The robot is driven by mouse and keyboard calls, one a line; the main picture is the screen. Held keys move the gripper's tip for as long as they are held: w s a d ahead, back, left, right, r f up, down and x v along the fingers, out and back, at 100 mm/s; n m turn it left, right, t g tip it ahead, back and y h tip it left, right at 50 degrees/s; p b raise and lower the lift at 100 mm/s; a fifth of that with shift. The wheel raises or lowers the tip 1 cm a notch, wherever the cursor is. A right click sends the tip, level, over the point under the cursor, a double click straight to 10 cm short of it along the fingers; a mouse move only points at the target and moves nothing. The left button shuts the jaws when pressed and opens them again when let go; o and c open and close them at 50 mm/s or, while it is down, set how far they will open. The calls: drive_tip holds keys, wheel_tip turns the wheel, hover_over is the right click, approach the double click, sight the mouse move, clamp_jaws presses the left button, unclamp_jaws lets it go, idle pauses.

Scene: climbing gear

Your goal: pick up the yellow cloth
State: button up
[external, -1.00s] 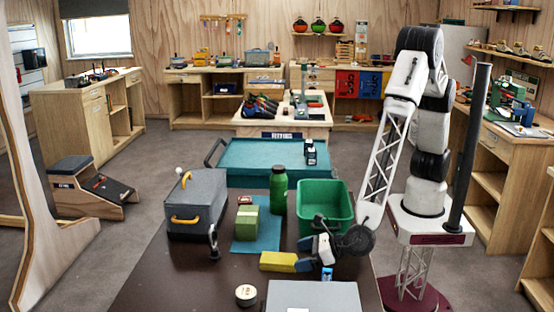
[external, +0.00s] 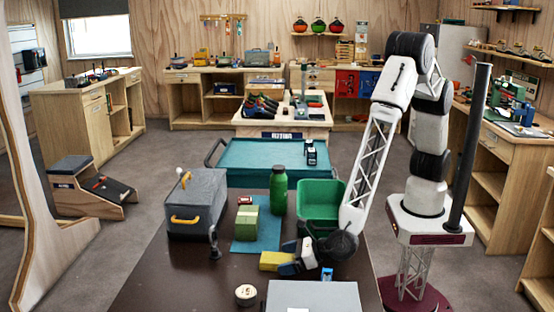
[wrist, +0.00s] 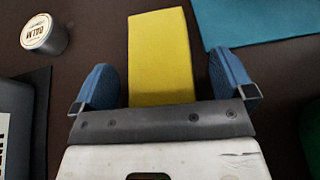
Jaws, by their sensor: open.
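The yellow cloth (external: 275,260) is a flat-sided yellow block shape lying on the dark table, in front of the blue-green mat. My gripper (external: 284,261) is at its right end in the external view, low over the table. In the wrist view the yellow cloth (wrist: 160,55) lies lengthwise between the two blue fingers of my gripper (wrist: 168,84). The fingers are open, with a gap on each side of the cloth. The cloth's near end is hidden behind the gripper's grey bar.
A green bin (external: 320,196) stands behind my gripper. A green block (external: 246,224) sits on the blue-green mat (external: 268,235), with a green bottle (external: 278,190) nearby. A grey toolbox (external: 196,205) is at left.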

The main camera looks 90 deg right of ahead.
sight(287, 258)
idle(0.4)
drive_tip(key=c, duration=1)
drive_tip(key=shift+r, duration=0.2)
wheel_tip(287, 258, up, 10)
drive_tip(key=shift+f, duration=0.15)
idle(0.5)
